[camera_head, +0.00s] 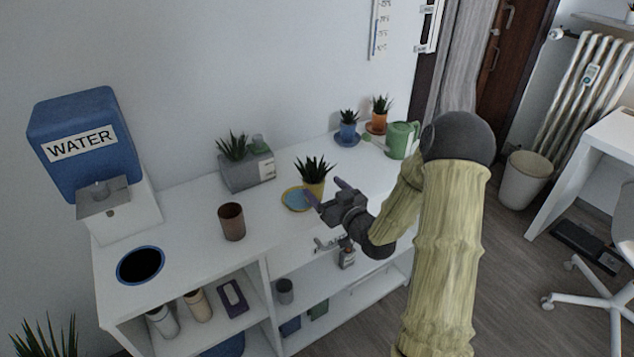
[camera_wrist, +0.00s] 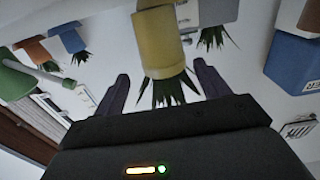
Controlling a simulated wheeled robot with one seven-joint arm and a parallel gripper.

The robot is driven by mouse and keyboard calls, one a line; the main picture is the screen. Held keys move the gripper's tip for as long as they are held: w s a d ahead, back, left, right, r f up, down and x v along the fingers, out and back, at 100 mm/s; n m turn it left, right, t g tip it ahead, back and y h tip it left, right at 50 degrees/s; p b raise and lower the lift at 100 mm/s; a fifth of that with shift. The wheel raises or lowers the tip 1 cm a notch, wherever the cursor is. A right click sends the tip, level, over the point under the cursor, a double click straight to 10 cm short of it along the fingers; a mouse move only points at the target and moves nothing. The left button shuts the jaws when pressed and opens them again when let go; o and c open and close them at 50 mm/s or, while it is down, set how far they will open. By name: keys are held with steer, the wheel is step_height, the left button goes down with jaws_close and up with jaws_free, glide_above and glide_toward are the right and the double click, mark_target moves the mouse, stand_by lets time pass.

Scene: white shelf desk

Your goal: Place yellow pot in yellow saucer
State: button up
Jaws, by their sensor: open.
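The yellow pot (camera_head: 314,187) with a spiky green plant stands on the white shelf desk, just right of the yellow saucer (camera_head: 290,206). The saucer has a yellow rim and a blue-looking inside. The pot overlaps its right edge in the picture; I cannot tell whether they touch. My gripper (camera_head: 324,191) is open at the pot, its purple fingers on either side. In the wrist view, which looks upside down, the pot (camera_wrist: 160,42) lies between and beyond the fingertips of the gripper (camera_wrist: 161,74), with gaps on both sides. The saucer cannot be made out there.
A brown cup (camera_head: 232,222) stands left of the saucer. A grey planter (camera_head: 247,172) is behind. A blue pot (camera_head: 348,131), an orange pot (camera_head: 379,122) and a green watering can (camera_head: 400,140) stand at the back right. A water dispenser (camera_head: 85,150) is at left.

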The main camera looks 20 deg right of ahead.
steer(key=v, duration=0.7)
steer(key=shift+a, duration=0.2)
steer(key=shift+s+r, duration=0.1)
steer(key=s+a+m+g+h, duration=0.1)
steer(key=s+a+g+h, duration=0.1)
steer(key=s+g, duration=0.5)
steer(key=s+a+m+g+h, duration=0.2)
steer(key=s+g, duration=0.5)
steer(key=s, duration=0.5)
steer(key=shift+a+f+m+g+h, duration=0.4)
steer(key=shift+a+h, duration=0.4)
steer(key=shift+a, duration=0.4)
